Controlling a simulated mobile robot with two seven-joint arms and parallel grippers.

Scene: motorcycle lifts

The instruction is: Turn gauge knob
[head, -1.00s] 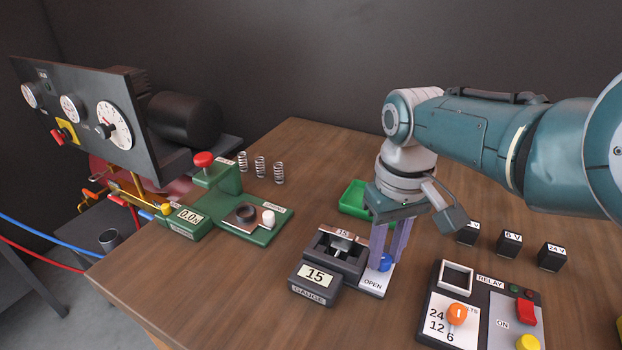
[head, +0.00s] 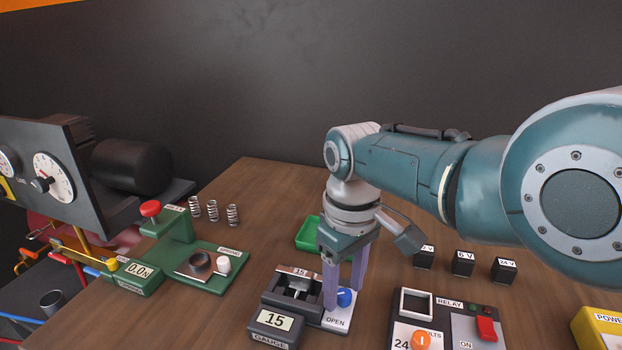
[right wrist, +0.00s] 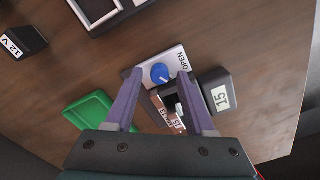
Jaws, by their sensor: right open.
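The gauge (head: 278,318) is a dark grey block with a "15" display, on the table's front middle. Its blue knob (head: 345,297) sits on a white plate marked "OPEN" at the gauge's right side. The knob also shows in the right wrist view (right wrist: 160,73), with a pale pointer line. My right gripper (head: 344,303) points down at the knob, its purple fingers open. In the right wrist view the fingers (right wrist: 157,90) are apart with the knob between their tips; I cannot tell whether they touch it. My left gripper is out of view.
A green tray (head: 309,236) lies behind the gauge. The relay box (head: 466,328) stands to the right, with black voltage blocks (head: 463,264) behind it. A green tester (head: 173,256) and several springs (head: 213,211) are at left.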

